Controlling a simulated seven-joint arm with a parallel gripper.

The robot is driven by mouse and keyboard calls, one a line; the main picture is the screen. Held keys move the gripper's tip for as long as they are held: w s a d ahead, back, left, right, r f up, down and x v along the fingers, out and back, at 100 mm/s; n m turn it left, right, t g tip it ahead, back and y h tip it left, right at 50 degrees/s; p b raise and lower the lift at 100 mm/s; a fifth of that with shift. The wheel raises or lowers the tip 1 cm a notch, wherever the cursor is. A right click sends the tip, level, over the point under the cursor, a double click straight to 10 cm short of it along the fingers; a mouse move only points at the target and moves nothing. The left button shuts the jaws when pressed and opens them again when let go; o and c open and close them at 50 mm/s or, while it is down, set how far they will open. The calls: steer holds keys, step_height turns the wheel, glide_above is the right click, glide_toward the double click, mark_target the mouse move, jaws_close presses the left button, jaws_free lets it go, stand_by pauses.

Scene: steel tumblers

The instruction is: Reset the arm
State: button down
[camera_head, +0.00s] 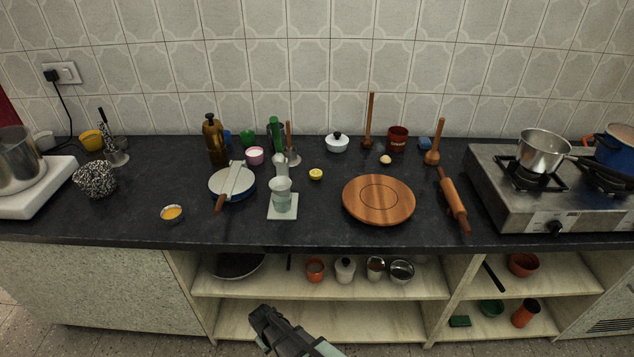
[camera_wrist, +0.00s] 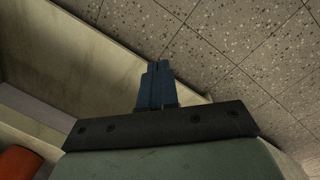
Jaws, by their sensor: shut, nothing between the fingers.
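My gripper (camera_head: 262,316) is in front of the counter, low at the bottom of the head view, apart from everything on the worktop. In the wrist view its two blue fingers (camera_wrist: 156,84) are together with nothing between them. A steel tumbler is hard to pick out for certain.
Open shelves (camera_head: 320,290) with cups and bowls lie below, close to my gripper. Speckled floor (camera_wrist: 250,50) shows in the wrist view.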

steer(key=s+d+f+m+g, duration=0.15)
steer(key=s+d, duration=0.25)
steer(key=d, duration=0.5)
steer(key=s+d+m+g, duration=0.25)
steer(key=s+d, duration=0.25)
steer(key=d, duration=0.3)
steer(key=s+d+m+g, duration=0.15)
steer(key=s+d, duration=0.25)
steer(key=d, duration=0.5)
steer(key=s+d+r+m+g+y, duration=0.1)
steer(key=s+d+m, duration=0.2)
steer(key=s+d, duration=0.2)
steer(key=s, duration=0.3)
steer(key=shift+s, duration=0.35)
steer(key=c, duration=1.8)
jaws_free()
